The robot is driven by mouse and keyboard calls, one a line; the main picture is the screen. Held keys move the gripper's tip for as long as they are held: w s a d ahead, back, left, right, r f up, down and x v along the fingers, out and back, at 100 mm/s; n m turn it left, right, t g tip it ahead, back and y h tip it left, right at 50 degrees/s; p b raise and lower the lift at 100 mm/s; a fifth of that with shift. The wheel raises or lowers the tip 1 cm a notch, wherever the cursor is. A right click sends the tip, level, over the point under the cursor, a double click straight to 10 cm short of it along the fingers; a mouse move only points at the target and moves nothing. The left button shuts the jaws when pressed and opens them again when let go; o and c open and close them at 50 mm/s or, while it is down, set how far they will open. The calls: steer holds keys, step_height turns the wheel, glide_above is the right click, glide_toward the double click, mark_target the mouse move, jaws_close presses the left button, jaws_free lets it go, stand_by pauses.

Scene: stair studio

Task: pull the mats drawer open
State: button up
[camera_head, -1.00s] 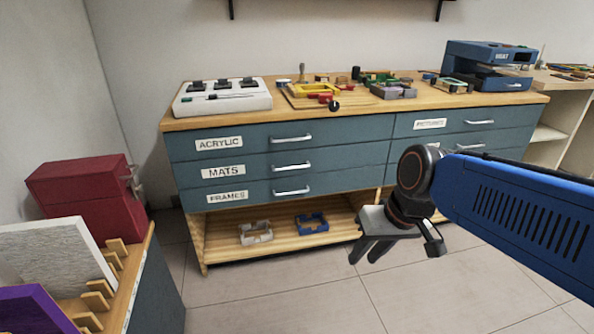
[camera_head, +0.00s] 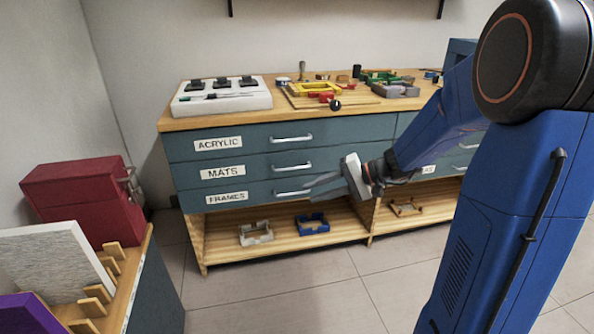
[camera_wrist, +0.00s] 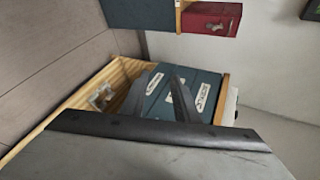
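The mats drawer (camera_head: 250,170) is the middle one of the left stack in the teal cabinet, with a white MATS label and a pale bar handle (camera_head: 291,166). Its front looks flush with the drawers above and below. My gripper (camera_head: 312,188) is in front of the cabinet, right of and a little below that handle, apart from it as far as I can tell. In the wrist view my gripper (camera_wrist: 159,85) shows two dark fingers spread with nothing between them. There the cabinet appears turned on its side, and the right finger hides part of the drawer fronts.
The acrylic drawer (camera_head: 240,142) is above and the frames drawer (camera_head: 240,195) below. The open shelf (camera_head: 290,243) holds small trays. A red box (camera_head: 80,195) and a rack with panels (camera_head: 118,290) stand at the left. The floor in front is clear.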

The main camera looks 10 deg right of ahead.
steer(key=w+d+f+m+t, duration=0.3)
steer(key=w+d, duration=0.3)
steer(key=w, duration=0.2)
steer(key=w+d+f+m+t, duration=0.2)
steer(key=w+d+f+t, duration=0.2)
steer(key=w+d, duration=0.3)
steer(key=x, duration=1.7)
steer(key=shift+a, duration=0.45)
steer(key=shift+w, duration=0.15)
jaws_close()
